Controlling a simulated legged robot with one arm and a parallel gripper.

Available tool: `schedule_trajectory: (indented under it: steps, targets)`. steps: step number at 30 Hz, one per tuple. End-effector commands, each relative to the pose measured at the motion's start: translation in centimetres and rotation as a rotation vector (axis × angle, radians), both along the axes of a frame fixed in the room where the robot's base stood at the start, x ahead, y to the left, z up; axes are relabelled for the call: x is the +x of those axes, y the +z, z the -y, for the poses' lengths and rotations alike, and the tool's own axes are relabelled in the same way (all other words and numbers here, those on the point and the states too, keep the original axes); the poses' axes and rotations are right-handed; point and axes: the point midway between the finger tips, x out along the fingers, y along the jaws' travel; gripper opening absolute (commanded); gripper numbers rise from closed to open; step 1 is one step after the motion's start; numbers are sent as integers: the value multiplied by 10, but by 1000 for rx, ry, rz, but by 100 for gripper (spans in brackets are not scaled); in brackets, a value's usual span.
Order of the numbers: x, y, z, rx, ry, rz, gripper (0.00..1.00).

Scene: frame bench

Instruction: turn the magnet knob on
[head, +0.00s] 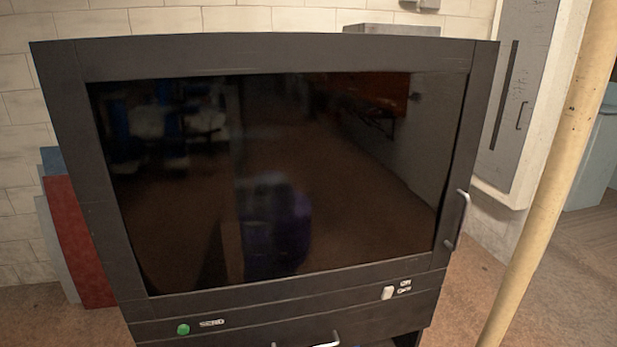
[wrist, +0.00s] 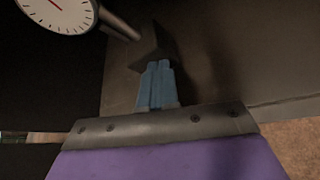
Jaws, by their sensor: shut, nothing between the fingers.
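My gripper (wrist: 157,65) shows in the wrist view, with its blue fingers shut together and nothing between them. A dark angular piece (wrist: 158,42) lies just beyond the fingertips, next to a grey bar. I cannot tell whether this piece is the magnet knob or whether the fingers touch it. In the head view, a small white knob (head: 387,292) sits on the lower right front of a black cabinet (head: 280,58), beside small white lettering. I cannot tell if it is the magnet knob. The gripper does not show in the head view.
The cabinet has a dark glossy window, a silver side handle (head: 459,221), a lower handle (head: 322,343) and a green button (head: 183,329). A pale pole (head: 548,180) stands at right. A round dial gauge (wrist: 60,8) is at upper left in the wrist view.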

Motion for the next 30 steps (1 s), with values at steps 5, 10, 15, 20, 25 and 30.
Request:
schedule_trajectory:
  steps: [5, 10, 15, 20, 25, 30]
  targets:
    - [-4, 1, 2, 0, 0, -1, 0]
    - [-18, 1, 6, -1, 1, -3, 0]
    - [-37, 1, 11, -1, 1, -1, 0]
    - [-52, 1, 16, -2, -1, -2, 0]
    - [-57, 1, 18, 0, -1, 2, 0]
    - [-57, 1, 18, 0, 0, 1, 0]
